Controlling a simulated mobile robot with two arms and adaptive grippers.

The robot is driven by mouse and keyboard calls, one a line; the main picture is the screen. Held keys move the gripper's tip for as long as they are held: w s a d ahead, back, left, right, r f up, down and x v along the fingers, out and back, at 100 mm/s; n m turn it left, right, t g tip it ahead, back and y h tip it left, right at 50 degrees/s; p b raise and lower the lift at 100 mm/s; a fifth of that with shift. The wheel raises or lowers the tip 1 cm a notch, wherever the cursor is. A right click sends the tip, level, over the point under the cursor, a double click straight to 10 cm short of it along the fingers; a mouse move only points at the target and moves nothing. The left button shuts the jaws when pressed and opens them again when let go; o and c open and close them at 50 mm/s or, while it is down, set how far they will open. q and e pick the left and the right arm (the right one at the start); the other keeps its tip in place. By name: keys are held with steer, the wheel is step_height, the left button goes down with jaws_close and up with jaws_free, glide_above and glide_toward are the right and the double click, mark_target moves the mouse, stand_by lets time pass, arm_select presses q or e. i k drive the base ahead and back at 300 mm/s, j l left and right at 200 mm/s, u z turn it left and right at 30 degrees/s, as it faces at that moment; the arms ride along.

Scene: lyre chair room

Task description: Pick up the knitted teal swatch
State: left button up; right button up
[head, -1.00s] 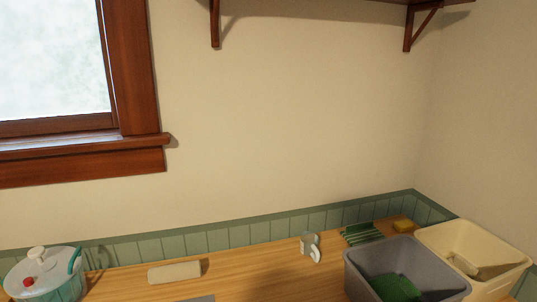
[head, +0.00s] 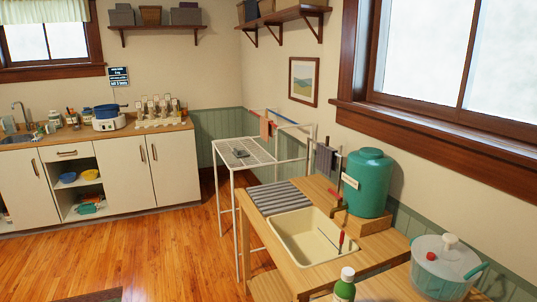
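I cannot make out a knitted teal swatch for certain. A small dark grey item (head: 240,153) lies on the white wire drying rack (head: 262,160), too small to identify. An orange-pink cloth (head: 266,128) hangs over a red bar at the rack. Grey pieces (head: 325,158) hang beside the teal drink dispenser (head: 367,183). Some teal items (head: 90,207) sit low in the open cabinet on the left, also too small to tell. Neither of my grippers is in view.
A counter (head: 35,152) with jars and a slow cooker (head: 109,117) runs along the left. The wooden floor (head: 160,250) between is mostly clear.

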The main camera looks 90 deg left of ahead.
mark_target(238, 153)
steer(key=u, duration=3)
steer(key=i+z, duration=0.1)
steer(key=z, duration=0.3)
steer(key=i+j+z, duration=0.1)
steer(key=z, duration=0.3)
steer(key=i+j+z, duration=0.4)
steer(key=i+j, duration=0.15)
steer(key=j, duration=0.15)
steer(key=i+j+z, duration=0.2)
steer(key=j, duration=0.2)
steer(key=i+j+z, duration=0.2)
steer(key=j, duration=0.25)
